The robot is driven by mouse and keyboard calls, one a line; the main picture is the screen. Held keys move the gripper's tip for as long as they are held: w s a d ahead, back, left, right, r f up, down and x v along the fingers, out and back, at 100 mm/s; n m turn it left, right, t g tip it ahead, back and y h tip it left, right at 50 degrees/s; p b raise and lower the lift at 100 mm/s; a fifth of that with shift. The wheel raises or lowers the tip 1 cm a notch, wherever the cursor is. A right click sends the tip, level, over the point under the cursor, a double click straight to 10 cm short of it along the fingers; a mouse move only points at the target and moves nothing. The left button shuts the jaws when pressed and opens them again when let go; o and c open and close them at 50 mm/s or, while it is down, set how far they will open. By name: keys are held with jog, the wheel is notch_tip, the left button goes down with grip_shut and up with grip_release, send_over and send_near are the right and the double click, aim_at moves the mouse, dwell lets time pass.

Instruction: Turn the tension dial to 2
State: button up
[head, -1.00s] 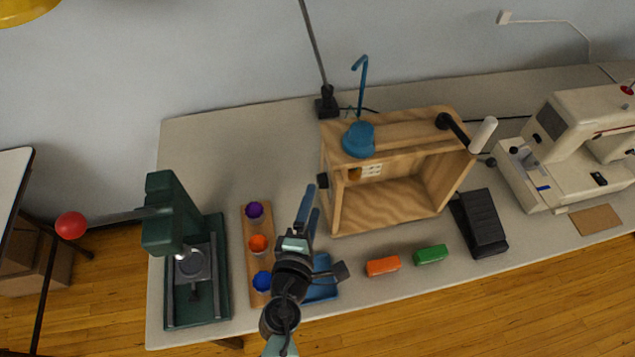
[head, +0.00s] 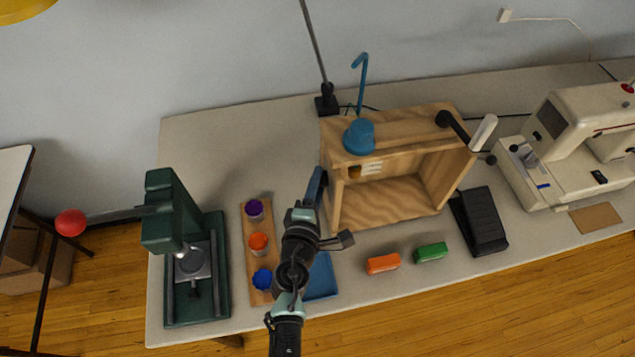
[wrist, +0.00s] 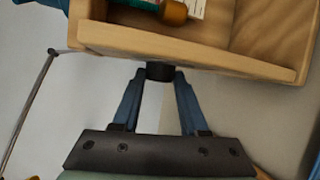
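The tension dial is a small black knob on the left side of the wooden box (head: 385,207). In the wrist view the dial (wrist: 160,71) sits between the tips of my gripper (wrist: 161,76). The two blue fingers are apart, one on each side of the dial, with little or no gap to it. I cannot tell whether they press on it. In the head view my gripper (head: 317,185) is at the box's left side and hides the dial. No dial numbers or pointer can be read.
A blue tray (head: 321,280) lies beneath my arm. Orange (head: 383,263) and green blocks (head: 431,252) lie in front of the box. A black pedal (head: 479,222) is to the right.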

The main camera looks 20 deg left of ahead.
grip_shut()
jog(key=shift+f+b, duration=0.2)
jog(key=shift+b, duration=0.6)
jog(key=t+b, duration=0.1)
jog(key=b, duration=0.6)
jog(key=m+t+b, duration=0.1)
jog(key=t+b, duration=0.1)
jog(key=b, duration=0.6)
jog(key=f+m+t+b, duration=0.1)
jog(key=b, duration=0.6)
jog(key=shift+t+y, duration=0.3)
jog(key=shift+y, duration=0.1)
jog(key=shift+r+m+t+b, duration=0.3)
jog(key=shift+t+b, duration=0.1)
jog(key=shift+b, duration=1.75)
jog(key=o, duration=0.6)
grip_release()
